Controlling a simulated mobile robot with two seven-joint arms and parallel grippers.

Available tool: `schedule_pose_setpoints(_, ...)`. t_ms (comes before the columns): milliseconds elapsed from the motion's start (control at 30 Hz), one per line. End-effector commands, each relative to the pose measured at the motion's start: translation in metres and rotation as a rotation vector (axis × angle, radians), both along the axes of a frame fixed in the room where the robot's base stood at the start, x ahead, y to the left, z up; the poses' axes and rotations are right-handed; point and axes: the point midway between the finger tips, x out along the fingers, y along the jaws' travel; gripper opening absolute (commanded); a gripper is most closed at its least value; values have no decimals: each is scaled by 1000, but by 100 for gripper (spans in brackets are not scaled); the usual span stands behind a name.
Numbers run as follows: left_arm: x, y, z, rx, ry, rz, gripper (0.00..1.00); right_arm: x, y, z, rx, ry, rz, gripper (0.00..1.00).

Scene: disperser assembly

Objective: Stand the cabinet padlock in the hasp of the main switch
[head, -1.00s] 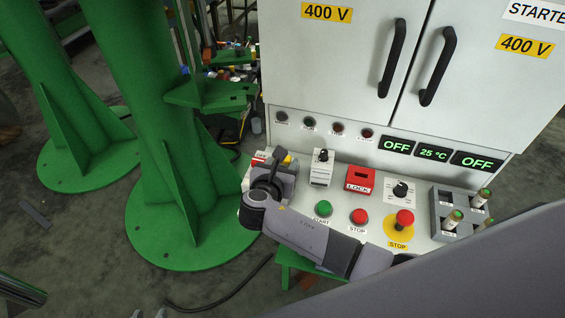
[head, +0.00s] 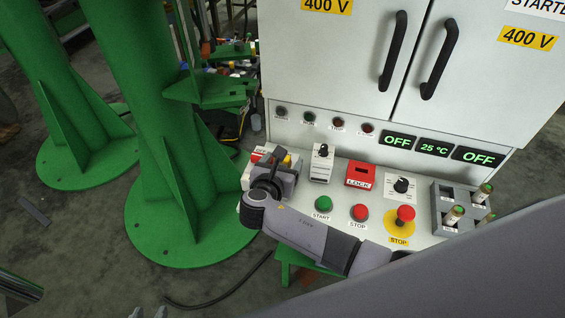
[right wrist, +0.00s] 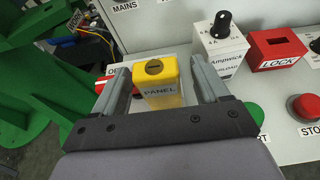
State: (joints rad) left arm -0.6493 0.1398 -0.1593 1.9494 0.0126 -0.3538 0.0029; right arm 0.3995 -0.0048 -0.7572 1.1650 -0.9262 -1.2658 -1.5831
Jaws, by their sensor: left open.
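The yellow block marked PANEL (right wrist: 158,92), with a round slotted disc on top, looks like the cabinet padlock. It stands upright on the console between the fingers of my right gripper (right wrist: 160,85). The fingers are apart, with a visible gap on the right side of the block. In the head view my right gripper (head: 275,168) covers most of the block. A red part (right wrist: 106,86) with a partly hidden label beside the left finger may be the main switch; I cannot make out its hasp. The fingertips of my left gripper (head: 148,313) show at the bottom edge, apart and empty.
Right of the block stand a white dial box (right wrist: 219,50) and a red LOCK box (head: 360,175). Push buttons, an emergency stop (head: 405,215) and a grey holder (head: 437,205) are further right. The cabinet (head: 335,70) rises behind; a green column (head: 160,130) stands left.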

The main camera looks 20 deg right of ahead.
Motion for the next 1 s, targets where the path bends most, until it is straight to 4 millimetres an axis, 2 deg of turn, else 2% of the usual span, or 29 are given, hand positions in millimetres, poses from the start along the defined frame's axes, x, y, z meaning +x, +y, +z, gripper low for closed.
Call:
schedule_pose_setpoints(333,0,0,1,0,0,0,43,-7,4,-2,3,11,4,77)
schedule_pose_setpoints(700,0,0,7,0,0,0,43,-47,31,21,2,3,2,77)
schedule_pose_setpoints(1000,0,0,7,0,0,0,43,-56,37,27,0,0,-1,77)
